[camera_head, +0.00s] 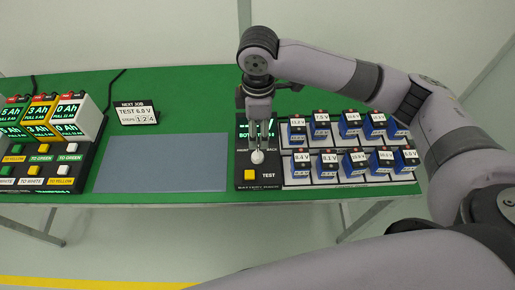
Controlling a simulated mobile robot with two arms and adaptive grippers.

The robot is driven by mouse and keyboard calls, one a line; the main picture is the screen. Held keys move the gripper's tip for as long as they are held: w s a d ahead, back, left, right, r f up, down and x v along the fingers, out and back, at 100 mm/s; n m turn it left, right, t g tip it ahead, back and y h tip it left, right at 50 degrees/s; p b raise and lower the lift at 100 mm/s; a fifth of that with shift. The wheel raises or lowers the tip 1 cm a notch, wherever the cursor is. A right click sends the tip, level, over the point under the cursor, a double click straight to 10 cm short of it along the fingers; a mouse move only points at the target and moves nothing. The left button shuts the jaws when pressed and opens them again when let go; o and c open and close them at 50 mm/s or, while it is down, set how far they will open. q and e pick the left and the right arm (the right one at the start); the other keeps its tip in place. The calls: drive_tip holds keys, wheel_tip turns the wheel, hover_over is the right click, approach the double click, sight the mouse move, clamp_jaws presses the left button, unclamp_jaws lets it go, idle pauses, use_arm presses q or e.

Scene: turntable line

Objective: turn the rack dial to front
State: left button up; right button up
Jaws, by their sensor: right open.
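The rack dial (258,157) is a small pale knob on a black control panel (243,184) at the left end of the battery rack. Small FRONT and BACK labels flank it. My right gripper (259,146) points down from above, with its fingers open right at the knob. I cannot tell whether the fingers touch it. A green-lit display (244,132) above the dial is partly hidden by my gripper; its lower line starts with "BOT". A yellow TEST button (250,175) sits below the dial. My left gripper is not in view.
Two rows of blue batteries (329,161) with voltage labels stand right of the dial, under my right arm. A grey mat (160,163) lies clear on the green table (140,88). A NEXT JOB sign (137,113) reads 6.0 V. Battery chargers (78,117) and buttons stand at left.

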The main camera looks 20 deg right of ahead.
sight(258, 153)
wheel_tip(258, 153, down, 7)
drive_tip(key=shift+w+f+p, duration=0.15)
drive_tip(key=shift+f+p, duration=0.05)
drive_tip(key=shift+p, duration=0.1)
wheel_tip(258, 153, down, 2)
drive_tip(key=shift+f, duration=0.75)
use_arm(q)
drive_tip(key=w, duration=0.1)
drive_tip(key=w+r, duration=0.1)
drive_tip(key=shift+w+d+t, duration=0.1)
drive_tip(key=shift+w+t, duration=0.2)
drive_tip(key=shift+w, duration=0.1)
use_arm(e)
drive_tip(key=shift+c, duration=0.5)
drive_tip(key=c, duration=0.5)
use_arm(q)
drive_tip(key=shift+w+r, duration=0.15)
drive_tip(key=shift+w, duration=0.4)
use_arm(e)
drive_tip(key=c, duration=0.6)
